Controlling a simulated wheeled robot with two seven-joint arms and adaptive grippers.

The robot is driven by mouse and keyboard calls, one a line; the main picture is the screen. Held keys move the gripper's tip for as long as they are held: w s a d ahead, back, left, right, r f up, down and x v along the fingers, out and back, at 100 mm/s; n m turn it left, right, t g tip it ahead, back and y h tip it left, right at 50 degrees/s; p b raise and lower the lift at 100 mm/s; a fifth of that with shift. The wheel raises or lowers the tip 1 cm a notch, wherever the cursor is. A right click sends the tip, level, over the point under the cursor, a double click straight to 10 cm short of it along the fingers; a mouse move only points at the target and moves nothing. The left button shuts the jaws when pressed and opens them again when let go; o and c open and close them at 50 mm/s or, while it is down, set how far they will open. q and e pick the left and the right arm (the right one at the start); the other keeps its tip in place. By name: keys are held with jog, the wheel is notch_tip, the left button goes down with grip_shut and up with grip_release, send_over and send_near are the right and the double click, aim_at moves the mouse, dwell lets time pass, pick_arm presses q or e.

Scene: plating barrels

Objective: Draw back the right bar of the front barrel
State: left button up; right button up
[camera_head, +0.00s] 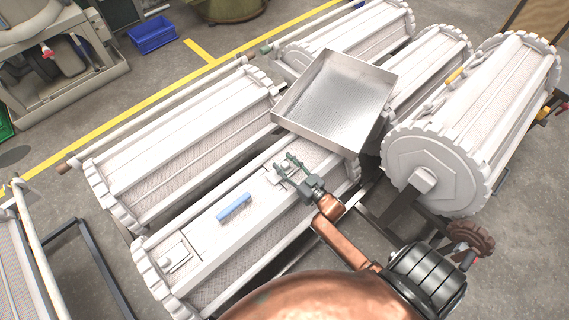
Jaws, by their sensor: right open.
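The front barrel (215,240) is a white ribbed drum with toothed end rings, lying across the lower middle of the head view. Its lid carries a blue handle (235,207). A left bar (177,258) with its small plate shows near the barrel's left end. My right gripper (283,164) is open over the right end of the lid, its dark fingers spread around the place of the right bar. The fingers partly hide that bar, and I cannot tell whether they touch it. My left gripper is not in view.
A metal tray (336,90) rests just behind the right end of the front barrel, close to my gripper. Other white barrels (180,145) lie behind and to the right (470,125). A blue crate (152,35) stands on the floor beyond the yellow line.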

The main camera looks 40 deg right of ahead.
jog(key=shift+c, duration=0.4)
grip_shut()
